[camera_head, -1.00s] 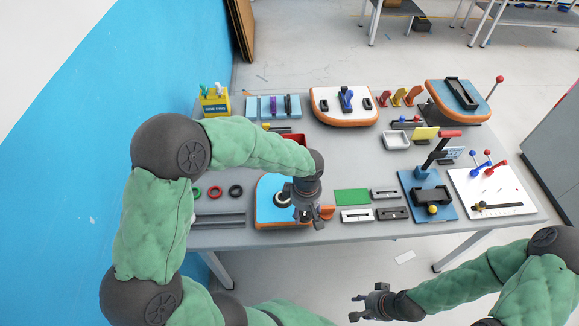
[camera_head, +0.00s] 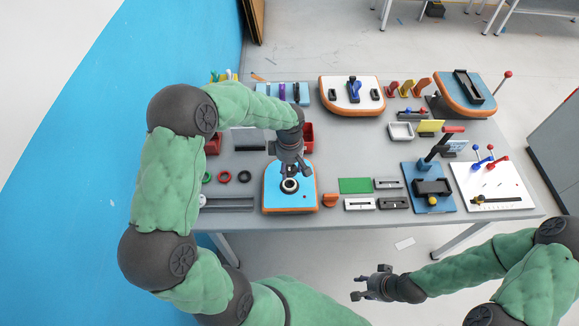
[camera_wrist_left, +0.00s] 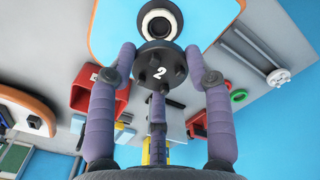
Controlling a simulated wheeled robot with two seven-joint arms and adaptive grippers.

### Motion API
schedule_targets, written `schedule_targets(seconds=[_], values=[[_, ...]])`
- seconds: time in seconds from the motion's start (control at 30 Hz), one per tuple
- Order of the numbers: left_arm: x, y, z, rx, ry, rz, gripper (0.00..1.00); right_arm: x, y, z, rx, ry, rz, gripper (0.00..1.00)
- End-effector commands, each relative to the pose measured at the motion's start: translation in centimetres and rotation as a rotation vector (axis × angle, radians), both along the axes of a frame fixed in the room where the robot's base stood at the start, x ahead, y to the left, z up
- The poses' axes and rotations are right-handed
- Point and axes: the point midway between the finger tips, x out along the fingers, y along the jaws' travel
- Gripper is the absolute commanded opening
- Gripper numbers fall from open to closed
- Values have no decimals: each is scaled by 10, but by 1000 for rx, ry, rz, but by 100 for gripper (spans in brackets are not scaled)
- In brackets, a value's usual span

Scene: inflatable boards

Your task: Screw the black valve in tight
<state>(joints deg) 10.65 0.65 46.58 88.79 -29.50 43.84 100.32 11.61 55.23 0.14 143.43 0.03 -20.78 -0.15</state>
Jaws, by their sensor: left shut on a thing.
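The black valve (camera_wrist_left: 160,68), a round knobbed cap marked "2", is held between the fingertips of my left gripper (camera_wrist_left: 160,62) in the left wrist view. In the head view my left gripper (camera_head: 292,165) is over the back part of a blue board with an orange edge (camera_head: 275,200). The board's round white port with a dark centre (camera_head: 289,186) is just in front of the gripper. It also shows in the left wrist view (camera_wrist_left: 158,22), close to the valve; I cannot tell whether they touch. My right gripper (camera_head: 358,287) is open and empty in front of the table.
Red, green and black rings (camera_head: 225,177) lie left of the board. A red bin (camera_head: 308,136) stands behind it. An orange piece (camera_head: 330,200), a green plate (camera_head: 355,185) and metal blocks lie to its right. The blue wall is close on the left.

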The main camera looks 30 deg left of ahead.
Motion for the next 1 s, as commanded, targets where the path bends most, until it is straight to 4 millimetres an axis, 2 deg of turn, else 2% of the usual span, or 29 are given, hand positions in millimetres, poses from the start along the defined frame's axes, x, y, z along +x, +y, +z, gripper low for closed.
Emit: schedule_targets(seconds=[0.7, 1.0], values=[[0, 0, -55, 0, -1, -1, 21, 0, 0, -49, 0, 0, 0, 40], [0, 0, -58, 0, -1, -1, 21, 0, 0, -52, 0, 0, 0, 40]])
